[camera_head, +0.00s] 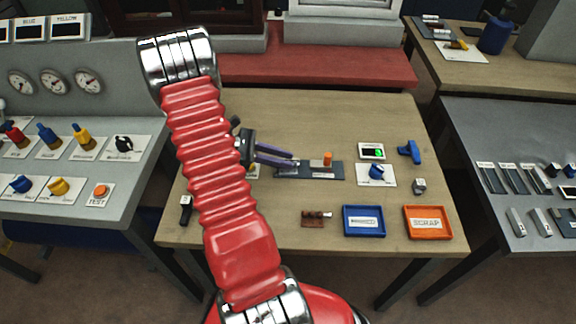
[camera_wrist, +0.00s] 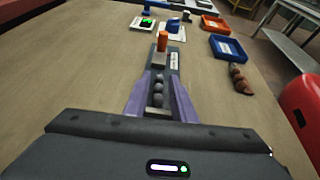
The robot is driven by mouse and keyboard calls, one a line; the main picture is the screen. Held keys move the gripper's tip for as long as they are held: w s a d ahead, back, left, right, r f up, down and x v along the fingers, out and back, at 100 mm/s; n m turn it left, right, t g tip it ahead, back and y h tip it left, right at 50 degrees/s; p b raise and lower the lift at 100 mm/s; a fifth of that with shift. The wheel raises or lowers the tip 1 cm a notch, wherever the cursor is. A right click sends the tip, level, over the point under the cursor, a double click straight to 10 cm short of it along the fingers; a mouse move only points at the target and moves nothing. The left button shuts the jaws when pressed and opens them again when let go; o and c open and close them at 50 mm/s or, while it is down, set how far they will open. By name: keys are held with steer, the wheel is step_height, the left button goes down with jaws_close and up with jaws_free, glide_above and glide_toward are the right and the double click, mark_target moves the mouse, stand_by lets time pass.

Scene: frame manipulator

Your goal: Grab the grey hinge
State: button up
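My gripper (camera_head: 293,161) has two purple fingers and reaches in from the left at the middle of the wooden table. The wrist view shows the fingers (camera_wrist: 160,78) apart, one on each side of a row of dark grey rounded lumps (camera_wrist: 158,87). These look like the grey hinge's knuckles, but I cannot be sure. A narrow gap seems to show beside them. They lie in line with a dark grey plate (camera_head: 325,174) that has an upright orange peg (camera_head: 327,159). The fingers partly hide the plate's near end.
A blue tray (camera_head: 350,233) and an orange scrap tray (camera_head: 414,235) stand at the front right. A blue knob panel (camera_head: 376,181), a small display (camera_head: 371,151) and a blue part (camera_head: 410,151) are behind them. A brown part (camera_head: 316,219) lies in front of the plate.

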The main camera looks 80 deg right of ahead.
steer(key=shift+x, duration=1.25)
steer(key=shift+c, duration=0.6)
jaws_close()
